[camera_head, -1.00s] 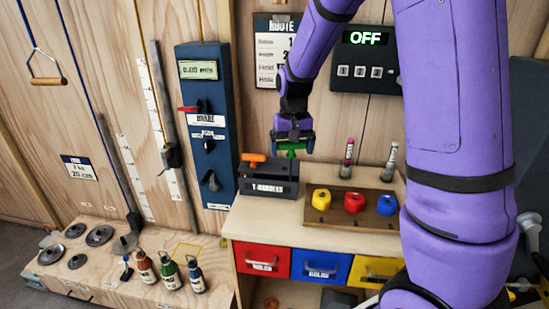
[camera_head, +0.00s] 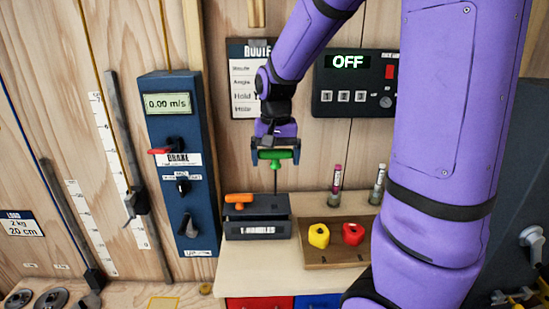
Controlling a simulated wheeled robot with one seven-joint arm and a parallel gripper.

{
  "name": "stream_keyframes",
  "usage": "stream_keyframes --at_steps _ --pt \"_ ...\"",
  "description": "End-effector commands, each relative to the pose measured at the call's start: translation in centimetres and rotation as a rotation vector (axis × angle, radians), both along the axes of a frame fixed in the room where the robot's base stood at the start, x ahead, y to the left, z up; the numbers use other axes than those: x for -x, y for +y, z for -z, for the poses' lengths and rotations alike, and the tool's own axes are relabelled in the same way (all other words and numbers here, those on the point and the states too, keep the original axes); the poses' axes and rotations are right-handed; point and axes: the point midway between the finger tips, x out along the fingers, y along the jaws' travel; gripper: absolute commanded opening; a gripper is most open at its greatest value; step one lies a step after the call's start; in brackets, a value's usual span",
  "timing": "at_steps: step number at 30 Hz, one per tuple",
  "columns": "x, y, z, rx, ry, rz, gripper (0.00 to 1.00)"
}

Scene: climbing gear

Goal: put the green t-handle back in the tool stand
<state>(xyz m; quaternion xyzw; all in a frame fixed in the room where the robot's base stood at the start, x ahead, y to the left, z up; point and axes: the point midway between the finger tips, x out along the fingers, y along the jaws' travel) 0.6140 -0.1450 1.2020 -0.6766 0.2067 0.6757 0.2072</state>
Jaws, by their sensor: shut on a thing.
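My gripper (camera_head: 275,153) is shut on the green t-handle (camera_head: 276,163). The handle's crossbar lies level between the fingers, and its thin dark shaft points down. The tool stand (camera_head: 258,230) is a dark block labelled T-HANDLES on the wooden bench. An orange t-handle (camera_head: 239,199) sits in the left part of the stand. The green handle is above the right part of the stand in the picture. The shaft's lower end shows close to the stand's top rear edge; I cannot tell whether it is in front of, behind or over the stand. The stand's holes are not clear.
A wooden tray (camera_head: 322,262) with yellow and red holds is right of the stand. Two small capped tubes (camera_head: 336,180) stand behind it. The blue brake panel (camera_head: 180,140) rises at the left. The OFF display box (camera_head: 350,95) is on the wall. My arm hides the right side.

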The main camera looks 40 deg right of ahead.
Motion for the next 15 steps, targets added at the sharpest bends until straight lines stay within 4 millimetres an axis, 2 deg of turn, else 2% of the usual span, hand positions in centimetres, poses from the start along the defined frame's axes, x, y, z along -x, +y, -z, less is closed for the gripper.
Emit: stream_keyframes --at_steps 15 --pt "-5.1 -3.5 2.6 0.000 0.002 0.002 0.65"
